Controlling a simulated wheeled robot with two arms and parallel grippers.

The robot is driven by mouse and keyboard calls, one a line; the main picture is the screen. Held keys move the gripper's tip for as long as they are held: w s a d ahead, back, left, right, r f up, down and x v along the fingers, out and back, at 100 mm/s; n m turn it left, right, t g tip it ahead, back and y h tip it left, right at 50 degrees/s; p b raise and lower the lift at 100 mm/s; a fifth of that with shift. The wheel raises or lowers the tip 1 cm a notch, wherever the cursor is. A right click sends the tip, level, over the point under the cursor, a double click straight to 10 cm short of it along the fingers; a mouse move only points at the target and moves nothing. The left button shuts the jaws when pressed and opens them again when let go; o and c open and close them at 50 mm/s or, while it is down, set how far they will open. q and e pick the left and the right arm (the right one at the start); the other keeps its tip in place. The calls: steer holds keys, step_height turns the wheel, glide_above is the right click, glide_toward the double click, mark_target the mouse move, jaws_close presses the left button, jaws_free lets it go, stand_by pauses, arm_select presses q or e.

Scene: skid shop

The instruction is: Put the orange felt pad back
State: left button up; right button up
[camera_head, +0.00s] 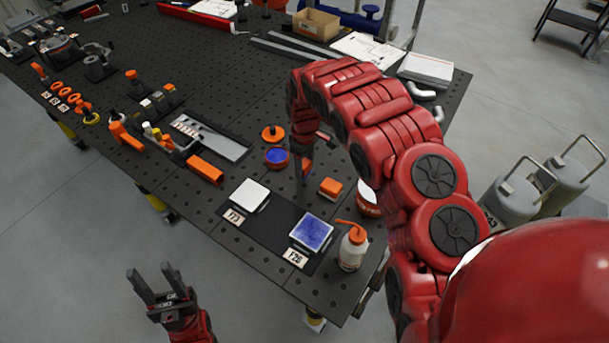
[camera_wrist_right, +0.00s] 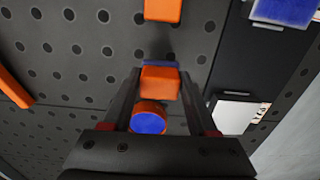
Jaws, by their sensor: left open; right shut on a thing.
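The orange felt pad (camera_wrist_right: 160,84) is a small orange block with a blue strip along its far edge. It sits between the two fingertips of my right gripper (camera_wrist_right: 160,76), which is shut on it. In the head view my right gripper (camera_head: 303,178) points down over the table behind the two trays, and the pad is mostly hidden by the fingers there. My left gripper (camera_head: 152,272) is open and empty, off the table's front edge. A second orange block (camera_head: 330,187) lies on the table to the right of my right gripper; it also shows in the wrist view (camera_wrist_right: 162,10).
A round orange tin with a blue inside (camera_head: 276,157) stands close to my right gripper. A black mat (camera_head: 274,218) carries a white pad (camera_head: 250,194) and a blue pad (camera_head: 311,233). A bottle with an orange spout (camera_head: 352,248) stands at the near right.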

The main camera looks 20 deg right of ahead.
mark_target(305, 172)
steer(key=shift+f+p, duration=0.3)
steer(key=shift+f, duration=0.15)
steer(key=shift+s+f+p, duration=0.1)
steer(key=shift+f+p, duration=0.25)
steer(key=shift+f, duration=0.65)
steer(key=shift+f, duration=0.1)
steer(key=o, duration=1.3)
steer(key=shift+f, duration=0.1)
